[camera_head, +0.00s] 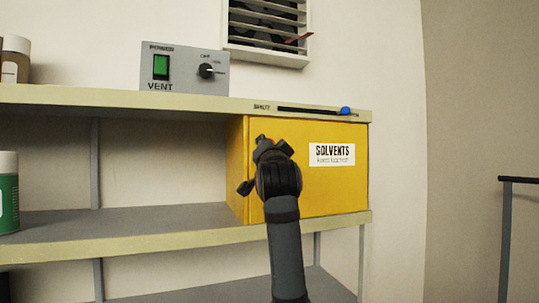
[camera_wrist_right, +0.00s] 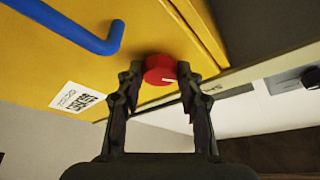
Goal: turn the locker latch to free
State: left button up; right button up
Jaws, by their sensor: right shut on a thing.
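The yellow locker (camera_head: 330,190) stands on the middle shelf, with a white SOLVENTS label on its door. Its latch is a round red knob (camera_wrist_right: 160,69) with a white mark line, near an edge of the door in the right wrist view. My right gripper (camera_wrist_right: 161,76) has its two fingers on opposite sides of the knob, shut on it. In the head view my right gripper (camera_head: 263,152) is in front of the door's upper left and hides most of the latch. A blue bar handle (camera_wrist_right: 75,28) is on the door in the right wrist view. My left gripper is not in view.
A grey VENT box (camera_head: 185,68) with a green power switch and black dial stands on the top shelf. A slider with a blue knob (camera_head: 346,111) is on the shelf edge above the locker. Bottles stand at the far left.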

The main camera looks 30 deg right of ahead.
jog(key=m, duration=0.2)
jog(key=m+g, duration=0.1)
jog(key=m, duration=0.1)
jog(key=shift+a+r+g+h, duration=0.15)
jog(key=shift+g+h, duration=0.15)
jog(key=shift+h, duration=0.1)
jog(key=shift+r+m+g, duration=0.1)
jog(key=shift+m+g, duration=0.8)
jog(key=shift+m, duration=1.2)
jog(key=o, duration=1.2)
